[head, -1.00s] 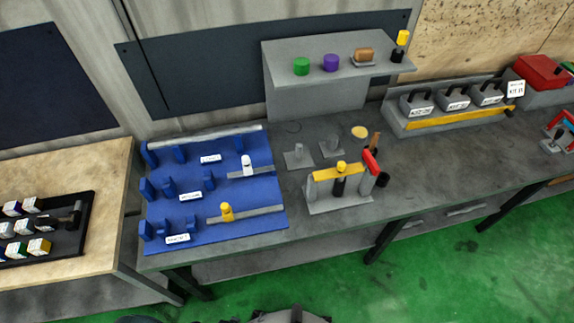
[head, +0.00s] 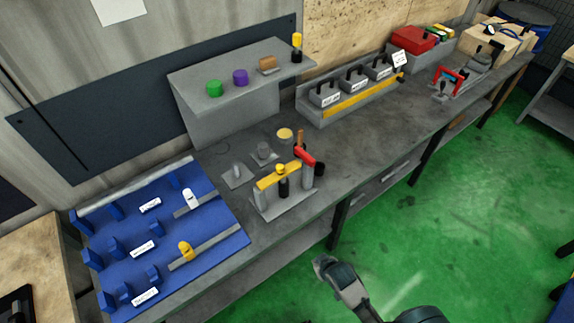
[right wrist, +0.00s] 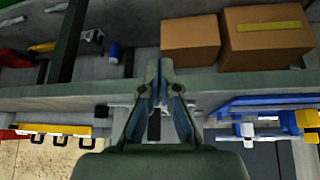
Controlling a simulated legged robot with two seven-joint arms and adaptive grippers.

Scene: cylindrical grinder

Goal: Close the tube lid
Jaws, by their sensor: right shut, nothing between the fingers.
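I cannot tell for sure which part is the tube lid. A grey stand with a yellow bar (head: 279,178) sits on the workbench; a dark upright piece with a yellow cap (head: 281,169) is at the bar, and a red piece (head: 304,154) is at its right. My right gripper (head: 326,264) is low in front of the bench, over the green floor and well apart from the stand. In the right wrist view its fingers (right wrist: 160,68) meet at the tips, empty. My left gripper is not seen.
A blue board (head: 218,242) with holders and sliding bars lies at the bench's left. Labelled grey boxes (head: 325,94) and a red case (head: 413,39) stand farther right. The right wrist view shows cardboard boxes (right wrist: 190,40). The green floor in front is clear.

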